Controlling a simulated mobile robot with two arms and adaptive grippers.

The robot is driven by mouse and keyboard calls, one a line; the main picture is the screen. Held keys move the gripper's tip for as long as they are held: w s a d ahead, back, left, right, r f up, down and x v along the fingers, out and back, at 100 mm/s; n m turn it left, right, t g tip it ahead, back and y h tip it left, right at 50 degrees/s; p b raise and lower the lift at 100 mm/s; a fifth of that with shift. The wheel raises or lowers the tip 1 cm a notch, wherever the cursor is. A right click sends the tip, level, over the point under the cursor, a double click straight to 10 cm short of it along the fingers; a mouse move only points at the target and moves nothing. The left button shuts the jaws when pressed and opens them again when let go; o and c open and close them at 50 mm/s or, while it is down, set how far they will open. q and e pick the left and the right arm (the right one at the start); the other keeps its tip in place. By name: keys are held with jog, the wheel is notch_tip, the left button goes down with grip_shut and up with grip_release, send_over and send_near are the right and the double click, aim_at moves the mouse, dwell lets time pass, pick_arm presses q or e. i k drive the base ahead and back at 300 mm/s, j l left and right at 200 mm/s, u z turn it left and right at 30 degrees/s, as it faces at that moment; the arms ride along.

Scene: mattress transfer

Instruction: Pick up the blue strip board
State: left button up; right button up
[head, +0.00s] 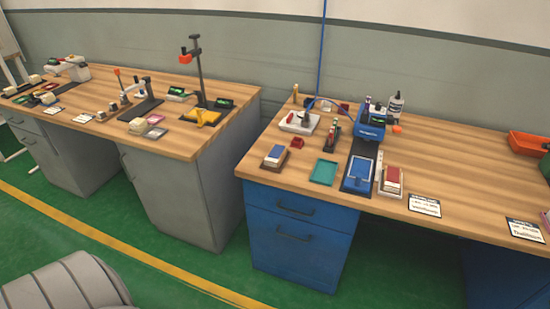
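I cannot tell for sure which thing is the blue strip board. A pale block with a blue top (276,152) lies on a brown mat near the front left corner of the right wooden bench (310,182). A blue shallow tray-like piece (359,171) lies on a dark plate in front of a blue machine (371,131). A pale block with a red top (393,176) lies in a whitish holder to the right of that. Neither of my grippers is in view.
A teal tray (324,172) and a small red block (297,142) lie between these pieces. White cards (425,206) lie to the right. An orange bin (529,144) stands at the far right. The left bench (195,142) holds other devices. Green floor lies in front.

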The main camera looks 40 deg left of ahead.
aim_at(274, 158)
jog(key=i, duration=0.25)
jog(key=i+u, duration=0.3)
jog(key=i+l+u, duration=0.15)
jog(key=i+u, duration=0.15)
jog(key=i, duration=0.25)
